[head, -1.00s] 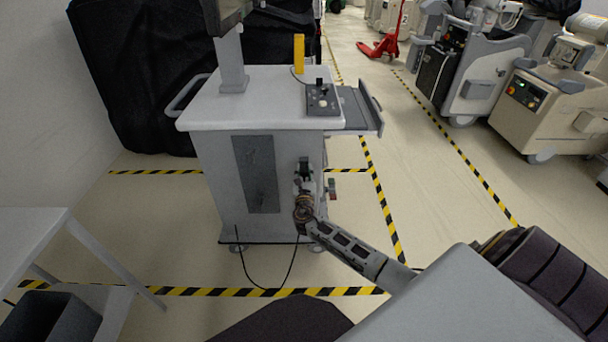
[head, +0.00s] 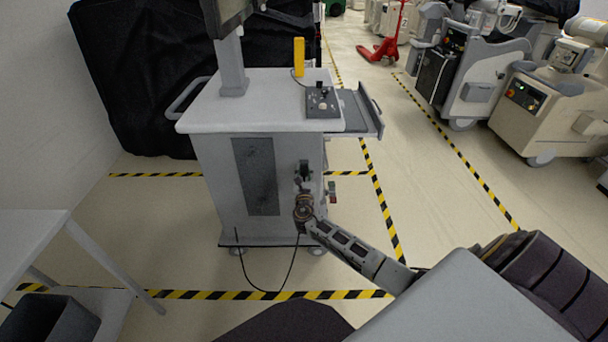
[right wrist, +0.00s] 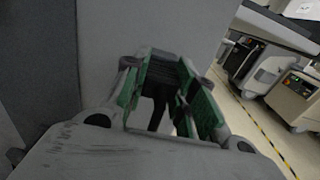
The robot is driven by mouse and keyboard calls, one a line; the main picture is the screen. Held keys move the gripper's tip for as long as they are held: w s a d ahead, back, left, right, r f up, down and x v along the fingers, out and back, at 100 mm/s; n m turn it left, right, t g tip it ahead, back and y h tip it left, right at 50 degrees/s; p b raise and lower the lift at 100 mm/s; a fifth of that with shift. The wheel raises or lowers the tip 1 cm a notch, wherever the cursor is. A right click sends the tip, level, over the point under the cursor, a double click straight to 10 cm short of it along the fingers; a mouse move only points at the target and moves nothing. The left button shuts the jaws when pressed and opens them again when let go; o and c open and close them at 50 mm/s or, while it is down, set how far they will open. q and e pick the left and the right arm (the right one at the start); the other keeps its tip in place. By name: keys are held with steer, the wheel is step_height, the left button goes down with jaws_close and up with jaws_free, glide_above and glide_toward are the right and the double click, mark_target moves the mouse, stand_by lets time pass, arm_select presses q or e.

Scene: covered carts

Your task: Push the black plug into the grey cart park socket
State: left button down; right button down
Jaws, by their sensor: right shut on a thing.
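The grey cart (head: 222,185) stands ahead with its front panel towards me. My right gripper (head: 304,171) is at the right part of this panel. In the right wrist view, its green-padded fingers (right wrist: 168,92) are shut on the black plug (right wrist: 158,104), which shows as a dark shape between them. A black cable (head: 262,290) hangs in a loop from the gripper to the cart's lower left front. The park socket cannot be made out; the gripper covers that part of the panel. I cannot tell whether the plug touches it. My left gripper is not in view.
A control box (head: 322,102) and yellow handle (head: 299,57) are on the cart top. A white table (head: 30,240) and dark bin (head: 50,318) are at left. A black-covered cart (head: 130,80) stands behind. Striped floor tape surrounds the cart; the aisle at right is clear.

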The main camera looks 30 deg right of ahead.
steer(key=shift+w+d, duration=0.1)
steer(key=shift+w, duration=0.1)
steer(key=c, duration=1.1)
jaws_free()
steer(key=shift+s, duration=0.1)
steer(key=shift+v, duration=5.95)
